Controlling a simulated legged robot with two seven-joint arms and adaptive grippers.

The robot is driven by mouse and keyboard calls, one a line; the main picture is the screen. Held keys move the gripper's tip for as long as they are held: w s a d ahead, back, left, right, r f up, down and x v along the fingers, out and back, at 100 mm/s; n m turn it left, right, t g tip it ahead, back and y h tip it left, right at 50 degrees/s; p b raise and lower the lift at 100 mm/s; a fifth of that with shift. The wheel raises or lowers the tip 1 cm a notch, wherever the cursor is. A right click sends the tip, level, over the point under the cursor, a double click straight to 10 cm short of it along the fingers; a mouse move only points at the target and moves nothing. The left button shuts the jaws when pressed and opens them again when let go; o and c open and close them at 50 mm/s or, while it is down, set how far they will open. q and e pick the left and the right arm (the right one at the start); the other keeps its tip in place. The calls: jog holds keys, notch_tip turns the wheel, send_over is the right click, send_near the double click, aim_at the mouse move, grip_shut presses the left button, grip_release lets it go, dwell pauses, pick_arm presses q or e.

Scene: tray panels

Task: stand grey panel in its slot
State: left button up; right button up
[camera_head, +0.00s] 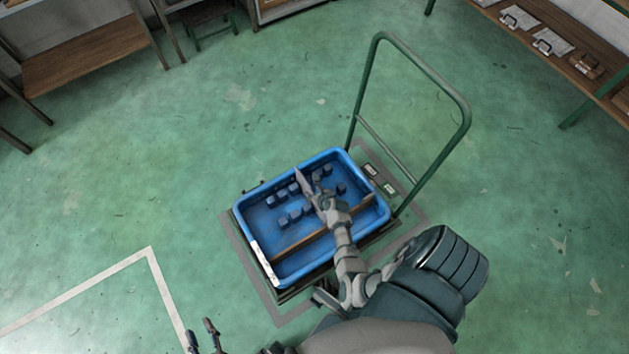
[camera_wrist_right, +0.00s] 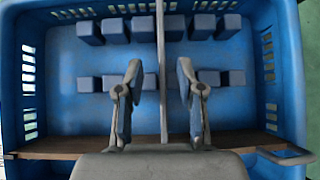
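The grey panel (camera_head: 302,182) stands upright in the blue tray (camera_head: 246,232), seen as a thin plate in the head view. In the right wrist view the panel (camera_wrist_right: 160,60) appears edge-on, running between the block columns near the middle of the rows. My right gripper (camera_head: 318,192) is over the tray. In its wrist view the right gripper's fingers (camera_wrist_right: 160,85) are open on either side of the panel, with a gap to each side. Whether the panel's lower edge is seated between the blocks is hard to tell. My left gripper (camera_head: 202,332) is open and empty, low and outside the tray.
Several blue blocks (camera_wrist_right: 115,30) stand in two rows on the tray floor. A brown divider (camera_wrist_right: 60,148) crosses the tray on the near side. The tray sits on a cart with a green handle (camera_head: 420,62). Shelves stand along the far edges, with open floor between.

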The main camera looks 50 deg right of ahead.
jog(key=v, duration=1)
jog(key=shift+s+r, duration=0.1)
jog(key=shift+s, duration=0.2)
jog(key=shift+s+a+r, duration=0.2)
jog(key=shift+s+r, duration=0.15)
jog(key=shift+r, duration=0.2)
